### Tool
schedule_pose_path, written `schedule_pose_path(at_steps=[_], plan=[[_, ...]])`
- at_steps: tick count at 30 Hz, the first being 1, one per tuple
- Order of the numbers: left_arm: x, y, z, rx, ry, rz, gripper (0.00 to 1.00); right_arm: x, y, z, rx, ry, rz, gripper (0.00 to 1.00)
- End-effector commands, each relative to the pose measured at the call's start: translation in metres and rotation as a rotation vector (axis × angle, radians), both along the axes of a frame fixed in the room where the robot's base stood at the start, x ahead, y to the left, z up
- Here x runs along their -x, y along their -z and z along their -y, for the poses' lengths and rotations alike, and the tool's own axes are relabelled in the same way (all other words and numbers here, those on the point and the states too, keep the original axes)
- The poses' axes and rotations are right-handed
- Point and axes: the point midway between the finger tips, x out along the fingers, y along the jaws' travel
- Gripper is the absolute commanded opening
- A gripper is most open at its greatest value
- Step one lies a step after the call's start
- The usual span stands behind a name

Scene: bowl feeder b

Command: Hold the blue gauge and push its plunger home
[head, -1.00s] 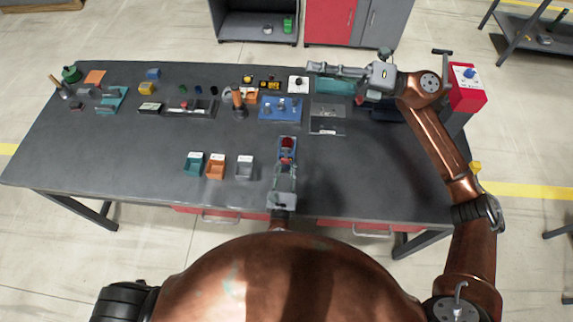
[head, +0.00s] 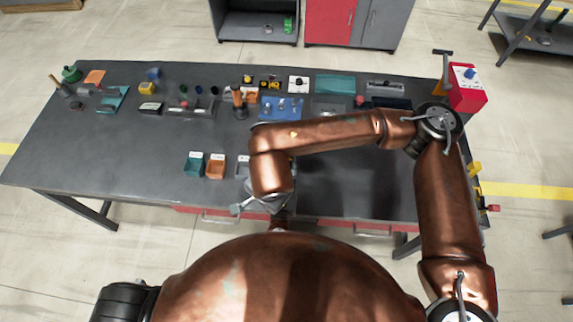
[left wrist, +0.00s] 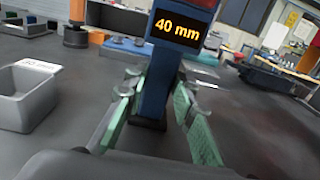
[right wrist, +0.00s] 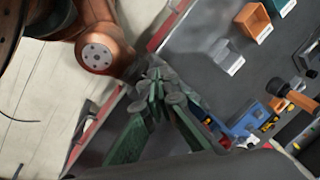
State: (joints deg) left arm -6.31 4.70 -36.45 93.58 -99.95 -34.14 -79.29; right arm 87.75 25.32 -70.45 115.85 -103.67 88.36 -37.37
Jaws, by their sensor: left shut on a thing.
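The blue gauge (left wrist: 158,75) stands upright in the left wrist view, its display reading "40 mm". My left gripper (left wrist: 152,108) is shut on it, with one green finger on each side. Only a bit of red (left wrist: 205,3) shows at the gauge's top edge, so I cannot tell the plunger's position. In the head view, my right arm covers the gauge and left gripper. My right gripper (right wrist: 162,82) appears shut, its green fingertips close together. I see nothing between them and cannot tell whether they touch the gauge.
A grey bin (left wrist: 28,95) stands left of the gauge, beside orange (head: 215,167) and teal (head: 194,163) bins. Behind are a blue plate with pegs (head: 291,104) and a wooden-handled tool (head: 238,98).

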Motion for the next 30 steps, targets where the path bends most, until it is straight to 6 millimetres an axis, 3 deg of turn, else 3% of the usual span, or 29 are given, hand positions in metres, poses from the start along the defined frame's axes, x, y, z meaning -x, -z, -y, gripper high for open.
schedule_pose_path(at_steps=[4,9,17,30], plan=[[0.0,0.001,-0.001,0.0,-0.002,-0.002,0.0,-0.032,0.007,0.023,0.219,-0.254,0.365,0.0],[0.0,0.001,-0.001,0.0,-0.001,-0.001,0.0,-0.048,0.019,0.034,0.368,-0.422,0.555,0.0],[0.0,0.001,0.0,0.0,-0.001,-0.002,0.0,-0.056,0.031,0.039,0.423,-0.485,0.599,0.0],[0.0,0.001,0.0,0.0,0.0,-0.001,0.0,-0.101,0.031,0.04,0.421,-0.481,0.596,0.0]])
